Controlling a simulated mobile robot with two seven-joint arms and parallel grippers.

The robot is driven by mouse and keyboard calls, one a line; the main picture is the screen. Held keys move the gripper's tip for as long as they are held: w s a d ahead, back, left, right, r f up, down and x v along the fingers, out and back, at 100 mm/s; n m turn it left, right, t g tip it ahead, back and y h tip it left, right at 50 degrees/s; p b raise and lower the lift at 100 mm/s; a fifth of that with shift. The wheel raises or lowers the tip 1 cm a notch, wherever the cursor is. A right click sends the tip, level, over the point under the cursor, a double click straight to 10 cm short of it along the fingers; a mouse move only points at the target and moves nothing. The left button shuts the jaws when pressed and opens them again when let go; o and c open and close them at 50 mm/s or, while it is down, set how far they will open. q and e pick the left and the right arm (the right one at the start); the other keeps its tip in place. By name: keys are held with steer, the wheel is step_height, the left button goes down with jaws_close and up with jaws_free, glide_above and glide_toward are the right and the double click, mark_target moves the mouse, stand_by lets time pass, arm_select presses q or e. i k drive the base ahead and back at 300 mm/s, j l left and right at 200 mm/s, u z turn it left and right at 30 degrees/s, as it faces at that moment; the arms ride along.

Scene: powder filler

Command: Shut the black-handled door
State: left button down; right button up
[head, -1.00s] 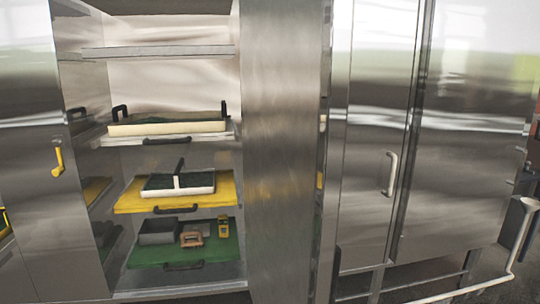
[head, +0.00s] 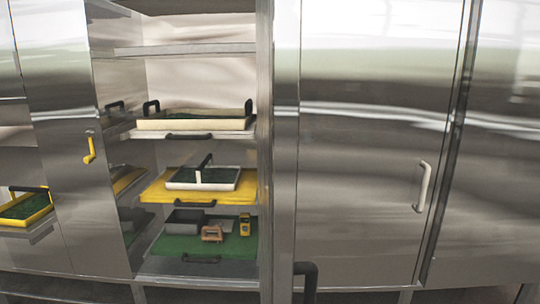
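A steel door panel (head: 286,130) stands open and nearly edge-on to me, at the right side of the open shelf compartment. A black handle (head: 306,275) shows at the panel's lower right, cut off by the bottom edge of the picture. It seems to belong to this panel, but its mounting is only partly visible. Neither of my grippers is in view.
The open compartment holds a cream tray (head: 190,124), a yellow shelf (head: 155,192) and a green shelf (head: 170,247) with small items. A yellow-handled door (head: 65,160) is at left. A white-handled door (head: 360,190) is closed at right.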

mark_target(279, 34)
steer(key=i+l+u, duration=0.1)
steer(key=l, duration=0.25)
steer(key=i+l+u, duration=0.25)
steer(key=l, duration=0.5)
steer(key=i+j+u, duration=0.3)
steer(key=k+l, duration=0.05)
steer(key=l, duration=0.05)
